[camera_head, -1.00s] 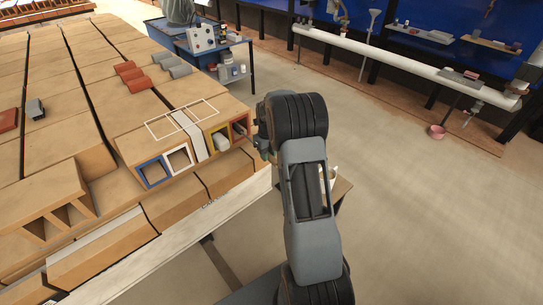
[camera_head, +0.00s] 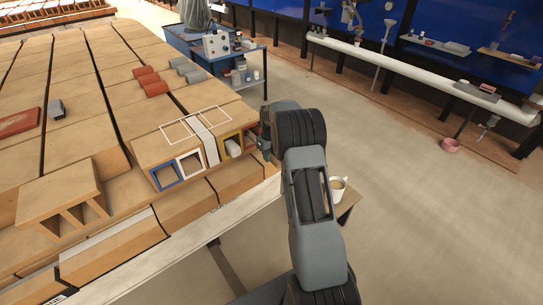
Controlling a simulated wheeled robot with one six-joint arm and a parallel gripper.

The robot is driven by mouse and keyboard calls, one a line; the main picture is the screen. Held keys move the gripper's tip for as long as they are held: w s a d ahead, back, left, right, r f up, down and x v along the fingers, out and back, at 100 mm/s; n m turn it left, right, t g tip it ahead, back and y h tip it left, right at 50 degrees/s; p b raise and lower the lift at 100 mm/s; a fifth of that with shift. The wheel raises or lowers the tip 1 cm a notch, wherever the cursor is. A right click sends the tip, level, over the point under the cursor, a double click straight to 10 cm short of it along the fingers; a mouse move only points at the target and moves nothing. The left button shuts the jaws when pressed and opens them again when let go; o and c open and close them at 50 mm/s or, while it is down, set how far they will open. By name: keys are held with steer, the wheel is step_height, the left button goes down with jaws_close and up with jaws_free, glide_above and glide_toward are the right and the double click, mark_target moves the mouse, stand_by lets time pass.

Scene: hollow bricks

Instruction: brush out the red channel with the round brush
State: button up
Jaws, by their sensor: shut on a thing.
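The hollow brick (camera_head: 175,149) lies at the near right edge of the brick stack. Its open channels face me, framed in blue (camera_head: 154,180), white (camera_head: 179,166), yellow (camera_head: 220,145) and red (camera_head: 247,131). A pale thing (camera_head: 233,147) sits in the mouth of the yellow channel. The red channel is at the right end and partly covered by my gripper (camera_head: 263,145). My gripper is right at its mouth, shut on what I take to be the round brush. The brush itself is hidden, so I cannot tell whether it is inside the channel.
A white cup (camera_head: 338,187) stands on a small stand (camera_head: 346,204) right of my arm. Red and grey pieces (camera_head: 155,88) lie on the bricks behind. A blue bench (camera_head: 249,69) stands at the back. The floor to the right is open, with a pink pot (camera_head: 450,145).

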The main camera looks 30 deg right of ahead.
steer(key=shift+s, duration=0.1)
steer(key=s+d, duration=0.1)
steer(key=s, duration=0.7)
steer(key=shift+d+b, duration=0.3)
steer(key=shift+b, duration=0.1)
steer(key=shift+r, duration=0.1)
stand_by(0.5)
steer(key=shift+w+a+p, duration=0.25)
steer(key=shift+w, duration=1.1)
steer(key=shift+w+a+p, duration=0.25)
steer(key=shift+w+p, duration=0.05)
steer(key=shift+w, duration=1.1)
steer(key=shift+w+a+p, duration=0.25)
steer(key=shift+w, duration=1.1)
steer(key=s+d, duration=0.1)
steer(key=s, duration=0.7)
steer(key=shift+s+d+b, duration=0.2)
steer(key=shift+d+b, duration=0.05)
steer(key=shift+b, duration=0.15)
steer(key=shift+w, duration=0.1)
